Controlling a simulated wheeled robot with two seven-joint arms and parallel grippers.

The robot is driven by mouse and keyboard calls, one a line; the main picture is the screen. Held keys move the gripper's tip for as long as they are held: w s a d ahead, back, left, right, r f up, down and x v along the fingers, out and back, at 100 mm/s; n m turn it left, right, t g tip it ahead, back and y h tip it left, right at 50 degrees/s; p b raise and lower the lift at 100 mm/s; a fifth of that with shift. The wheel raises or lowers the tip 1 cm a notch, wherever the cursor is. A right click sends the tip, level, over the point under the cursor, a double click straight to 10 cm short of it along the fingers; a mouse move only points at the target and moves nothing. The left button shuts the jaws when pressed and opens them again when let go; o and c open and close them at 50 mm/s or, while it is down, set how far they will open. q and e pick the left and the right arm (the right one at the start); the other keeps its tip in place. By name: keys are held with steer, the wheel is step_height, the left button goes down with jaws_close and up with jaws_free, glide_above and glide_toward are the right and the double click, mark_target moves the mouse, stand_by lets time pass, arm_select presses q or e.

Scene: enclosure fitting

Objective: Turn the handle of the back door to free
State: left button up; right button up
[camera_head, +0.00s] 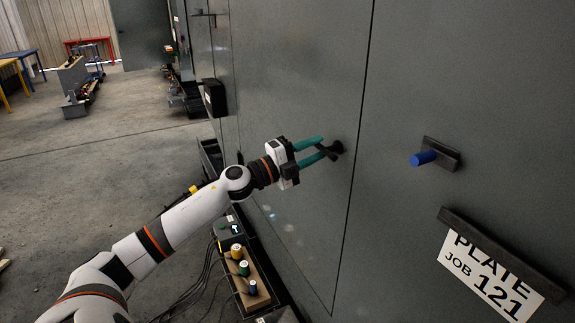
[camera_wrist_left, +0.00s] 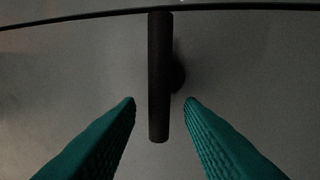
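The back door (camera_head: 290,90) is a large grey panel with a dark seam along its right side. Its black bar handle (camera_head: 333,150) stands out near that seam. In the left wrist view the handle (camera_wrist_left: 160,75) is a dark upright bar on a round hub. My left gripper (camera_head: 322,147) is at the handle. In the left wrist view its green fingers (camera_wrist_left: 160,102) are apart, one on each side of the bar's lower part, with gaps on both sides. My right gripper is not in view.
A blue peg (camera_head: 423,158) on a dark bracket and a sign reading "PLATE JOB 121" (camera_head: 490,275) are on the grey wall to the right. Below my arm is a board with several coloured knobs (camera_head: 244,268) and cables. Open floor (camera_head: 90,170) lies left.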

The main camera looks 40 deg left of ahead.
arm_select(q)
steer(key=b+v, duration=0.4)
steer(key=v, duration=0.6)
stand_by(0.4)
